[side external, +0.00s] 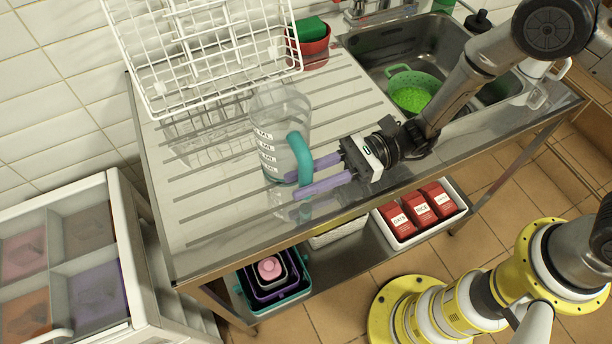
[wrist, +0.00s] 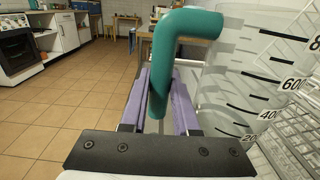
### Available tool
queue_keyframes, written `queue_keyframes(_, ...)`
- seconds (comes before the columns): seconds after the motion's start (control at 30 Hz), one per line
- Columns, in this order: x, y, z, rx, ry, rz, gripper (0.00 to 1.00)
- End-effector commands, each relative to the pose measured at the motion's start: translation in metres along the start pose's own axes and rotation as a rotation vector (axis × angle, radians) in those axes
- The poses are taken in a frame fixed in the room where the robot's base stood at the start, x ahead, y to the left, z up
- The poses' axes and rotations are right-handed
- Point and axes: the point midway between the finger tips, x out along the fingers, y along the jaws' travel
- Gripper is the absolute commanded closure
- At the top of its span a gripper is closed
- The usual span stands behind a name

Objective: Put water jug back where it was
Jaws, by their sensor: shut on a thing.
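The water jug (side external: 272,135) is clear with dark measuring marks and a teal handle (side external: 300,158). It is upright over the ridged steel drainboard (side external: 215,225), and I cannot tell whether its base touches the steel. My gripper (side external: 311,176) comes from the right, with its purple fingers on either side of the handle, shut on it. In the wrist view the teal handle (wrist: 181,60) stands between the two fingers (wrist: 160,105), and the jug's marked wall (wrist: 245,75) fills the right side.
A white wire rack (side external: 205,55) stands behind the jug. A red bowl with a green sponge (side external: 312,42) is at the back. The sink (side external: 400,50) holds a green colander (side external: 412,90). A shelf below carries red tins (side external: 418,207) and nested bins (side external: 270,280). The drainboard's front left is clear.

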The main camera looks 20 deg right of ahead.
Motion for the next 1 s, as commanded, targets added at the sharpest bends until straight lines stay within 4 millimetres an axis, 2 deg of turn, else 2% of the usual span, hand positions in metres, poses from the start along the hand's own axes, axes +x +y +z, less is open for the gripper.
queue_keyframes(0.07, 0.000, 0.000, -0.002, -0.001, -0.001, 0.000, 1.00)
queue_keyframes(0.1, 0.000, 0.000, -0.003, 0.001, 0.000, 0.000, 0.69)
queue_keyframes(0.27, 0.000, 0.000, -0.003, 0.001, 0.000, 0.000, 0.41)
queue_keyframes(0.63, 0.000, 0.000, 0.002, 0.000, 0.000, 0.000, 0.41)
queue_keyframes(0.77, -0.017, -0.001, 0.001, 0.001, 0.002, -0.005, 0.41)
queue_keyframes(1.0, -0.067, -0.002, 0.001, 0.002, 0.001, -0.008, 0.41)
